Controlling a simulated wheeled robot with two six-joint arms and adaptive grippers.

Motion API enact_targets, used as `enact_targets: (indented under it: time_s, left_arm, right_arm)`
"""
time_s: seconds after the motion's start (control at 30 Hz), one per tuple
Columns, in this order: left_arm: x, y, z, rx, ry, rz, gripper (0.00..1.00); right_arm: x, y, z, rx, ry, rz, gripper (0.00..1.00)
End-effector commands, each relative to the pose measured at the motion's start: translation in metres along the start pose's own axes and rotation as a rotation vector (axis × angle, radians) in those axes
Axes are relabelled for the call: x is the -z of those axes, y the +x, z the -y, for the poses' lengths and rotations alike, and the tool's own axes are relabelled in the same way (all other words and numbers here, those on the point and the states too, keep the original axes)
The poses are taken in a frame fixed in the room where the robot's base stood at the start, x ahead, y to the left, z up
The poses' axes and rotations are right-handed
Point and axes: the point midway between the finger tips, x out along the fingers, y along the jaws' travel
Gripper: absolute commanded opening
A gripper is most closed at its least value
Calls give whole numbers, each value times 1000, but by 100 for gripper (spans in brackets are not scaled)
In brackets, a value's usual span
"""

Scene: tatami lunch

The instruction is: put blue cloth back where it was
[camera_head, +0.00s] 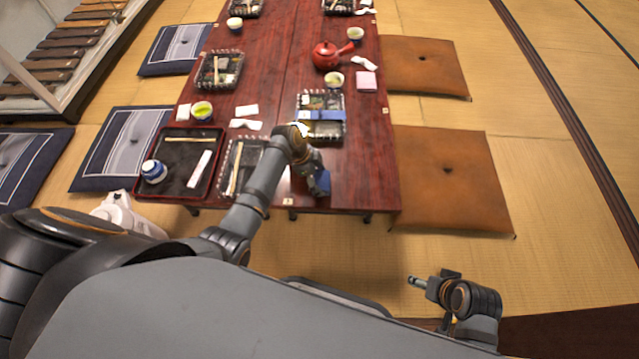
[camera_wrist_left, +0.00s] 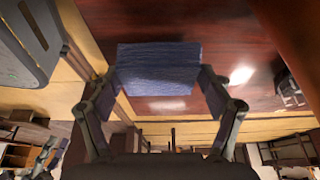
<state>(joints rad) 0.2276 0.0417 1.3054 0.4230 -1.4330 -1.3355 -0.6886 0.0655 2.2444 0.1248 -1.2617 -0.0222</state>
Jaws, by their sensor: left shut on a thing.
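The folded blue cloth (camera_wrist_left: 158,68) is pinched between the two fingers of my left gripper (camera_wrist_left: 158,84) in the left wrist view. In the head view, the blue cloth (camera_head: 323,183) shows beside my left gripper (camera_head: 318,178), at the near edge of the dark red table (camera_head: 362,170). Whether it touches the table is not clear. My right gripper (camera_head: 414,282) is off the table at lower right, over the tatami. Its fingers are too small and side-on to tell if open or shut.
A clear-rimmed lunch tray with a blue band (camera_head: 322,115) lies beyond the left gripper. Another lunch tray (camera_head: 229,160) and a black tray (camera_head: 210,163) with a blue-white cup (camera_head: 153,171) stand left.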

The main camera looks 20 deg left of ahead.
Motion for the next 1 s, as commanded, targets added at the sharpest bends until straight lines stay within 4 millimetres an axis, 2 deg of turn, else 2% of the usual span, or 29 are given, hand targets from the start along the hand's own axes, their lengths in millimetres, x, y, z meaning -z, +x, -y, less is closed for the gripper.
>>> enact_targets:
  time_s: [0.03, 0.1, 0.47, 0.5, 0.6, 1.0]
  left_arm:
    - [-5, 11, -1, -2, -1, 1, 50]
    - [-6, 15, -1, -1, 0, 0, 50]
    - [-8, 18, -1, -1, 0, 1, 50]
    - [-7, 17, -1, 0, 0, 1, 84]
    - [-7, 17, -1, -1, 0, 1, 98]
    - [-6, 14, -1, 0, 0, 1, 100]
  right_arm:
    - [-2, 8, 1, 5, 2, -15, 62]
    - [-1, 9, 2, 10, 3, -31, 62]
    - [0, 10, 2, 12, 3, -40, 62]
    - [0, 9, 2, 12, 3, -40, 62]
    - [0, 9, 2, 12, 3, -40, 62]
    - [0, 8, 2, 11, 3, -37, 62]
